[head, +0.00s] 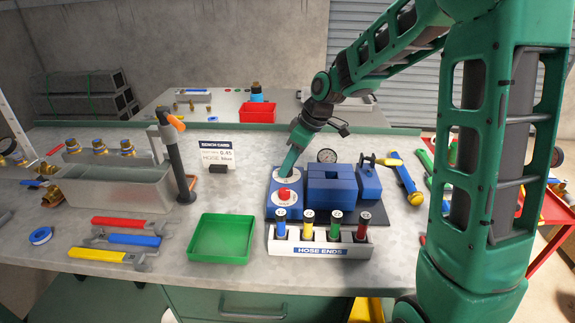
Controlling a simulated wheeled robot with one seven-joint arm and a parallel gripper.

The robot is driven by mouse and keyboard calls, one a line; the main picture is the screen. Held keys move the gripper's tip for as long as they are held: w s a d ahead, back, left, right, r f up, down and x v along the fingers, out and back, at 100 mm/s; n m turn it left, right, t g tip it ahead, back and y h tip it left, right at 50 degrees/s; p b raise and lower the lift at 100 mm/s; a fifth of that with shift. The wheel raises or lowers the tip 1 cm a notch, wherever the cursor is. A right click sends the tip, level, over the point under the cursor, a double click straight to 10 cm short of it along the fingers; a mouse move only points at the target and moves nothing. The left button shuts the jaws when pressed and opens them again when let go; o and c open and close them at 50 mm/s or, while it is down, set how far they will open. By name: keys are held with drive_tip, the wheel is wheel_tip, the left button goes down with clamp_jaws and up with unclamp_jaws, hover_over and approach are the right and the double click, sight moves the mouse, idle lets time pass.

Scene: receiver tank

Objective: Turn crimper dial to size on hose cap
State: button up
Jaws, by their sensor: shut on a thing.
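The blue crimper (332,188) stands on the workbench. Its left panel carries a pale round dial plate (276,174) and, nearer the front, a red knob (284,194) on a pale disc. My gripper (287,173) reaches down onto the upper dial plate and is shut on the crimper dial there; the fingers hide the dial's pointer and most of its markings. In front, a white rack labelled HOSE ENDS (320,246) holds upright hose ends with blue (281,229), yellow (308,221), green (336,222) and red (363,223) bands. Size marks on their caps are too small to read.
A green tray (221,258) lies left of the rack, with several wrenches (118,239) beyond it. A black post (178,160) and a metal bin (110,190) stand at left. A small sign (213,146) stands behind. A gauge (327,156) sits behind the crimper.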

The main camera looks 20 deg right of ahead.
drive_tip(key=m+h, duration=0.1)
drive_tip(key=m, duration=0.1)
drive_tip(key=m+t, duration=0.1)
drive_tip(key=m, duration=0.2)
drive_tip(key=shift+r+h, duration=0.1)
drive_tip(key=shift+h, duration=0.3)
drive_tip(key=m+h, duration=0.1)
drive_tip(key=m, duration=0.4)
drive_tip(key=shift+a+t+h, duration=0.15)
drive_tip(key=shift+t+h, duration=0.25)
drive_tip(key=o, duration=1)
drive_tip(key=shift+s, duration=0.1)
drive_tip(key=shift+o, duration=0.2)
drive_tip(key=v, duration=1)
drive_tip(key=shift+r, duration=0.3)
drive_tip(key=shift+s+a, duration=0.1)
